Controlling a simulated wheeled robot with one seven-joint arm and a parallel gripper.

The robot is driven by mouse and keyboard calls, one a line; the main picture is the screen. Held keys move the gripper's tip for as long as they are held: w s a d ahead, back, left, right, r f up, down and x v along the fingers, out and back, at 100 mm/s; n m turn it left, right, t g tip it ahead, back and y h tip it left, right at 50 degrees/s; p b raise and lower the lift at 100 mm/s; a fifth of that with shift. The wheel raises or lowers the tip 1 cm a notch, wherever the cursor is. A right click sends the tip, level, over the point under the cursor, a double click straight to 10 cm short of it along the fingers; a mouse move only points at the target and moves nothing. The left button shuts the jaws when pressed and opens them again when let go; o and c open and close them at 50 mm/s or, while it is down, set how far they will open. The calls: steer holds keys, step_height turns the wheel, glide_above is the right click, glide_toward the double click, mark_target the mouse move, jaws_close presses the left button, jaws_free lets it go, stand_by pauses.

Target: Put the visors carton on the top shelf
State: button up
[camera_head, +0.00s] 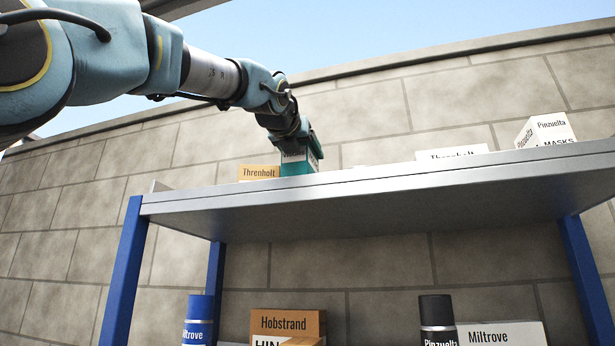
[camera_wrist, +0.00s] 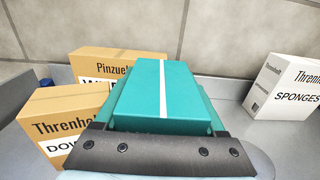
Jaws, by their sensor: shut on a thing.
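My gripper (camera_head: 292,132) is shut on a teal carton (camera_head: 300,165), over the top shelf (camera_head: 380,190). The carton's lower part meets the shelf's front edge in the head view, so I cannot tell whether it rests on the board. In the wrist view the teal carton (camera_wrist: 160,95) has a white strip along its top, and my gripper's dark jaw (camera_wrist: 165,155) lies across its near side. The carton's printed name is not readable, so I cannot confirm that it is the visors carton.
Beside it on the top shelf are a tan Threnholt carton (camera_wrist: 65,125), a tan Pinzuelta carton (camera_wrist: 110,68) and a white Threnholt sponges carton (camera_wrist: 287,92). A Pinzuelta masks carton (camera_head: 547,131) stands far right. Below are a Hobstrand carton (camera_head: 288,322) and cans (camera_head: 437,315).

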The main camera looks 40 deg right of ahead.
mark_target(294, 158)
steer(key=shift+f+b, duration=0.5)
steer(key=shift+f, duration=1.7)
steer(key=shift+f, duration=0.15)
steer(key=o, duration=1.3)
steer(key=shift+a, duration=0.15)
steer(key=b+v, duration=0.5)
steer(key=v, duration=0.7)
